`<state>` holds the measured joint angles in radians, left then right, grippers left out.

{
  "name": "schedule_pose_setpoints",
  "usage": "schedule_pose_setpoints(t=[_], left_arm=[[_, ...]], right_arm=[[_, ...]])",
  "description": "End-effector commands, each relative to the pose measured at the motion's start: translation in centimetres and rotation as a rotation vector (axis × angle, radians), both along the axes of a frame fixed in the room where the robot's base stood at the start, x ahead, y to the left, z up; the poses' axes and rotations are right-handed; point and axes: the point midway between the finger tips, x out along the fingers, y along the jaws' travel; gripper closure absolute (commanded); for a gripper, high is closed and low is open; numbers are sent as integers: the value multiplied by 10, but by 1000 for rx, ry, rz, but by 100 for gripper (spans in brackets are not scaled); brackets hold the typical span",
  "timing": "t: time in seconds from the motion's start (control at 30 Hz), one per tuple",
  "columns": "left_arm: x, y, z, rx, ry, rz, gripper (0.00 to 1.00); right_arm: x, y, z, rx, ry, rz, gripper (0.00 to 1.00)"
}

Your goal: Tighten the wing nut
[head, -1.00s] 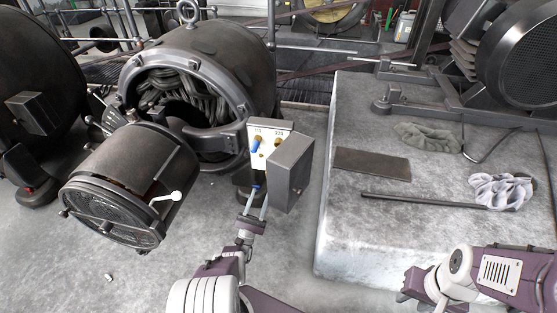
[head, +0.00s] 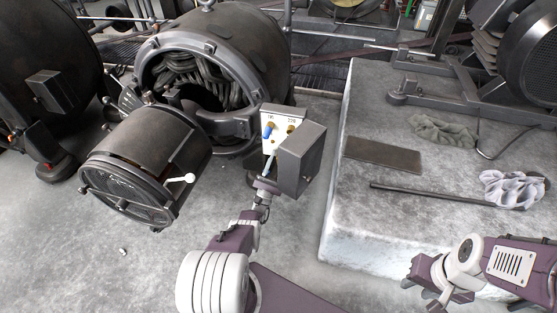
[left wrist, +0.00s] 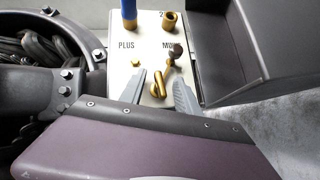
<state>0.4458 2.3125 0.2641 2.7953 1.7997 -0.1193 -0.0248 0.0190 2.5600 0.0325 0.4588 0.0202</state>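The brass wing nut (left wrist: 158,87) sits low on the white terminal plate (left wrist: 122,72), below the PLUS label and another label, and looks tilted. My left gripper (left wrist: 160,80) is open, with one grey finger on each side of the wing nut; I cannot tell whether they touch it. In the head view the left gripper (head: 268,167) is at the lower part of the plate (head: 268,122), partly hidden by the box cover; the wing nut is not discernible there. My right gripper (head: 424,288) looks open and empty at the lower right.
The dark box cover (head: 302,158) stands open right of the plate. A blue-sleeved terminal (left wrist: 129,14) and a brass terminal (left wrist: 170,22) are above. A dynamo (head: 215,60) is behind. The concrete plinth (head: 350,225) holds a rod (head: 425,193), a plate (head: 383,154) and rags (head: 512,188).

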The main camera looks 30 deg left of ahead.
Motion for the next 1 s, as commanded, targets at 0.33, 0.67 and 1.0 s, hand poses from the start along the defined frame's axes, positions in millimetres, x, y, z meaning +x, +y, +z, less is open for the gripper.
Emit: schedule_pose_setpoints(t=[0.33,0.67,1.0], left_arm=[[0,0,0,1,0,-1,100],[-1,0,0,89,24,1,100],[-1,1,2,369,90,1,100]], right_arm=[[0,0,0,0,0,0,64],[0,0,4,0,0,0,64],[0,0,16,0,0,0,64]])
